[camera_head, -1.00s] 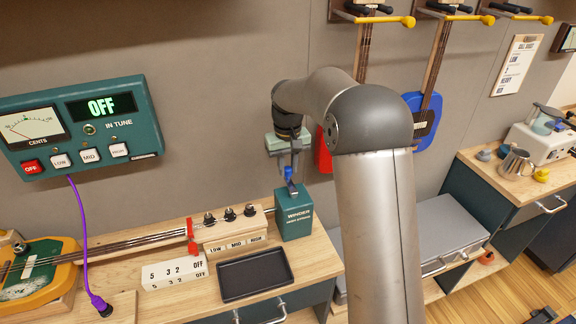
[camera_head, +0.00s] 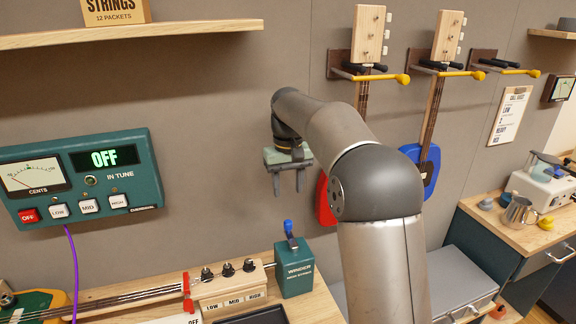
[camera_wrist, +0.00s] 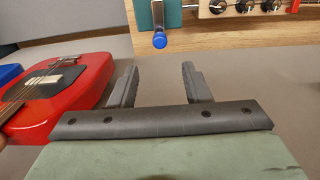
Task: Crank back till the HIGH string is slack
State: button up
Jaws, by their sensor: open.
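My gripper (camera_head: 289,188) is open and empty, raised in front of the wall above the winder. The teal winder box (camera_head: 294,269) stands on the bench at the right end of the headstock, with its blue-knobbed crank (camera_head: 288,229) on top. In the wrist view the blue knob (camera_wrist: 160,40) lies beyond the open fingers (camera_wrist: 160,82), apart from them. The headstock block (camera_head: 232,283) bears LOW, MID and HIGH labels, with dark tuning pegs behind them. The strings (camera_head: 130,298) run left from it; their slackness cannot be told. The tuner (camera_head: 85,180) reads OFF.
A wooden shelf (camera_head: 130,27) juts from the wall at upper left. Red (camera_head: 325,200) and blue (camera_head: 430,172) guitars hang on the wall to the right. A dark tray (camera_head: 252,315) lies on the bench front.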

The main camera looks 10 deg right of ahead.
notch_tip(320, 180, up, 6)
jog(key=shift+r, duration=0.2)
jog(key=s+d+f, duration=0.1)
jog(key=s+f, duration=0.4)
jog(key=s, duration=0.6)
jog(key=s+d+f+m, duration=0.1)
jog(key=s+f, duration=0.5)
jog(key=s, duration=0.6)
jog(key=s+d+f, duration=0.1)
jog(key=s+f, duration=0.4)
jog(key=s, duration=0.7)
jog(key=shift+s+f+m+t, duration=0.25)
jog(key=shift+f+m+t, duration=0.05)
jog(key=shift+f+m, duration=0.1)
jog(key=shift+d, duration=0.1)
